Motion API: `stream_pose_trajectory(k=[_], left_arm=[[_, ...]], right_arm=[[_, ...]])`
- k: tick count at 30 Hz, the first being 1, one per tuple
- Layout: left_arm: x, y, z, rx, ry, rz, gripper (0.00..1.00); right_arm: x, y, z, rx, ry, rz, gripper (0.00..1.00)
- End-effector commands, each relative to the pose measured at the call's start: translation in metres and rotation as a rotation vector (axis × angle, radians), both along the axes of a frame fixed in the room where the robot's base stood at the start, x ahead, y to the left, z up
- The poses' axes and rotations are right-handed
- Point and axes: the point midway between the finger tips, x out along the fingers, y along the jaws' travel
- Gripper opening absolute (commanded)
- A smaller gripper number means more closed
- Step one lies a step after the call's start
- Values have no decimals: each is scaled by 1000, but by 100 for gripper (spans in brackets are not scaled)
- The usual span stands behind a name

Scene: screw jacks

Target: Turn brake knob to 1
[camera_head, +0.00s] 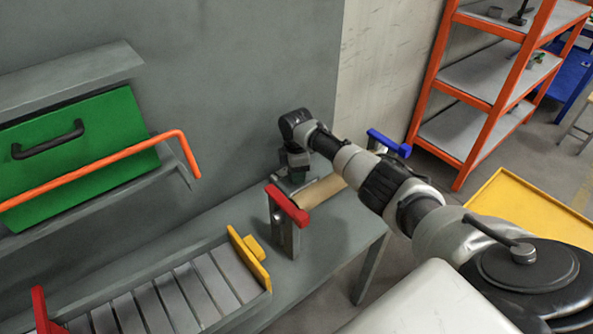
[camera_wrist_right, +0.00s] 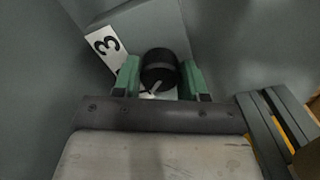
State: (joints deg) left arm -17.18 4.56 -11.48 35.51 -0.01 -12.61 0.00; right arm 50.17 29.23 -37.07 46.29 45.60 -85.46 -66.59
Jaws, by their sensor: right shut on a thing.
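The brake knob (camera_wrist_right: 158,68) is black and round with a pale pointer mark at its lower edge in the right wrist view. My right gripper (camera_wrist_right: 160,80) has its two green fingers on either side of the knob and is shut on it. A white plate with a black "3" (camera_wrist_right: 106,45) stands just left of the knob. In the head view my right gripper (camera_head: 298,174) is low behind the red-topped post, against the grey wall, and the knob is hidden there. My left gripper is not in view.
A grey bench (camera_head: 337,232) carries a red-topped post (camera_head: 287,205), a blue-topped part (camera_head: 389,143) and a slatted rack with a yellow end (camera_head: 250,260). A green panel (camera_head: 75,160) with an orange bar (camera_head: 100,165) is at left. Orange shelves (camera_head: 455,130) stand at right.

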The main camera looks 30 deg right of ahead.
Motion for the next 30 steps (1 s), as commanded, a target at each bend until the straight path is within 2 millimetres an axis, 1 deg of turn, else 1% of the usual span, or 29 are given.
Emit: stream_pose_trajectory(k=[4, 5, 9, 10, 17, 20, 23, 30], left_arm=[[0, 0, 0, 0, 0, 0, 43], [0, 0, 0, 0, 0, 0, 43], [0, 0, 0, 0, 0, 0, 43], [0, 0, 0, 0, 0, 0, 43], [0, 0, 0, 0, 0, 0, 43], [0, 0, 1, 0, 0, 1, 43], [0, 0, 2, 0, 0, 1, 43], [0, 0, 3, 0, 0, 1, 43]], right_arm=[[1, 1, 1, 3, -3, 0, 19], [1, 1, 1, 3, -3, 0, 44], [1, 1, 1, 2, -2, -1, 65], [1, 1, 1, 2, -2, -1, 68], [0, 0, 1, 1, -1, -1, 68], [1, 0, 5, 1, -3, -1, 68], [1, 0, 18, 2, -4, 0, 68], [1, 0, 66, 1, -5, 0, 68]])
